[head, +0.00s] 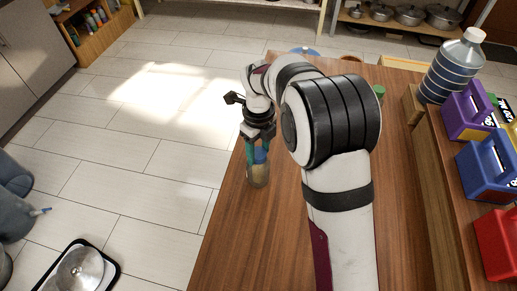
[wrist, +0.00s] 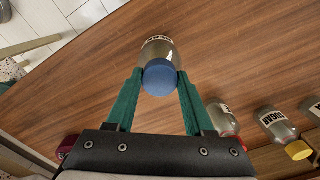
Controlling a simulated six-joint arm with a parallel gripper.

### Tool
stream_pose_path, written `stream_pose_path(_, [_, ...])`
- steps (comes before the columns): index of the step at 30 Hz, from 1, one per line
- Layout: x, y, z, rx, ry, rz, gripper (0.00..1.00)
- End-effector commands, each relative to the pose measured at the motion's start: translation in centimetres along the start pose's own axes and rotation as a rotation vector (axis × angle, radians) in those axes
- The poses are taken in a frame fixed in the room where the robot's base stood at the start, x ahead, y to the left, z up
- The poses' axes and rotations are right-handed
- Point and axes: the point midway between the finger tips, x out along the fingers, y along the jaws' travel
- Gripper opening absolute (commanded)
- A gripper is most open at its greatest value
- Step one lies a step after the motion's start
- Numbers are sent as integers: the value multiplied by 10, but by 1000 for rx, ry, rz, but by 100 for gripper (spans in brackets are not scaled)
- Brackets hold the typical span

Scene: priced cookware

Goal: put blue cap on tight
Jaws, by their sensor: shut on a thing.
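A clear jar (head: 258,177) with brownish contents stands upright near the left edge of the wooden table. The blue cap (wrist: 160,78) is at its mouth, and the jar's body with a dark-lettered label (wrist: 158,48) shows beyond it in the wrist view. My gripper (wrist: 160,75) points down, with its green fingers on both sides of the blue cap, shut on it. In the head view my gripper (head: 258,152) is over the jar. I cannot tell how far the cap is seated; the threads are hidden.
In the head view, a large water bottle (head: 451,68) and purple (head: 465,112), blue (head: 485,165) and red (head: 497,240) boxes line the right. The table's near part is clear.

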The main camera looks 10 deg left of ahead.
Motion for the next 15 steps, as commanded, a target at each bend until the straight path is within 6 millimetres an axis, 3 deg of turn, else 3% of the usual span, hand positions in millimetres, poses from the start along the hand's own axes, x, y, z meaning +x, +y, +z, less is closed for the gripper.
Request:
stream_pose_path(3, [4, 2, -2, 369, 9, 4, 0])
stream_pose_path(6, [4, 2, -2, 554, 11, 4, 0])
stream_pose_path(12, [6, 3, -2, 580, 14, 4, 0])
stream_pose_path(13, [6, 3, -3, 580, 14, 5, 57])
stream_pose_path(15, [5, 2, -2, 579, 13, 4, 69])
